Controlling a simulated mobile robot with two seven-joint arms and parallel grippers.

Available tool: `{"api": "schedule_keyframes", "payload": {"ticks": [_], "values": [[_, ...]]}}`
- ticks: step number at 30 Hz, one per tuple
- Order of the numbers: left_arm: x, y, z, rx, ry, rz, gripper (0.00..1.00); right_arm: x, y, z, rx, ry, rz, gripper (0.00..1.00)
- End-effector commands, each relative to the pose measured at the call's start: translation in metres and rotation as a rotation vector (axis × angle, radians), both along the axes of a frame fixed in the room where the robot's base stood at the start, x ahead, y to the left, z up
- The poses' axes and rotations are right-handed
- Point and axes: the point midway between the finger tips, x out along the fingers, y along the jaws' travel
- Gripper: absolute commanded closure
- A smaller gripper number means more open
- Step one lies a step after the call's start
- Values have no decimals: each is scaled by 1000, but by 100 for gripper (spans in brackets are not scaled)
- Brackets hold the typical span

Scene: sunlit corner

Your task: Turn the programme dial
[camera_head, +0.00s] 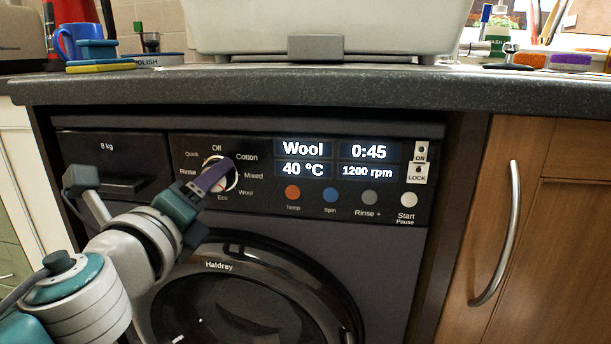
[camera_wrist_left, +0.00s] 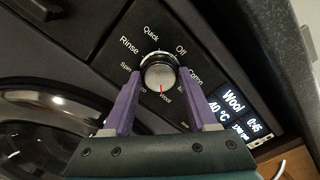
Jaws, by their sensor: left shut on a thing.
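The programme dial (camera_wrist_left: 160,74) is a round silver knob with a red mark, on the dark front of the washing machine (camera_head: 393,205). In the left wrist view the red mark points down towards the word Wool. In the head view the dial (camera_head: 232,180) is partly hidden by my gripper. My left gripper (camera_head: 222,174) has purple fingers, one on each side of the dial, and is shut on it. The display (camera_head: 337,161) reads Wool, 0:45, 40 °C and 1200 rpm. My right gripper is in neither view.
Round buttons (camera_head: 330,195) sit below the display. The drawer (camera_head: 115,165) marked 8 kg and the door (camera_head: 255,295) are shut. A grey worktop (camera_head: 400,88) overhangs the machine. A wooden cupboard with a curved handle (camera_head: 497,235) stands at the right.

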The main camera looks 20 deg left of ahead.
Motion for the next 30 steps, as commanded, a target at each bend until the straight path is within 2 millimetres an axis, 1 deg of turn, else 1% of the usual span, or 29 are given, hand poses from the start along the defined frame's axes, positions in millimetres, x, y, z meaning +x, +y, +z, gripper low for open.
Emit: {"api": "schedule_keyframes", "payload": {"ticks": [6,20,21,28,29,30], "values": [[0,0,0,49,13,0,97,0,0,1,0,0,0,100],[0,0,-1,60,16,0,97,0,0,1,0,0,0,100],[0,0,-1,60,16,0,40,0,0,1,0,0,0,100],[0,0,0,60,15,1,14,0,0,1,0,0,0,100],[0,0,0,60,15,1,11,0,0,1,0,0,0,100],[0,0,0,60,15,1,11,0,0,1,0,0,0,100]]}}
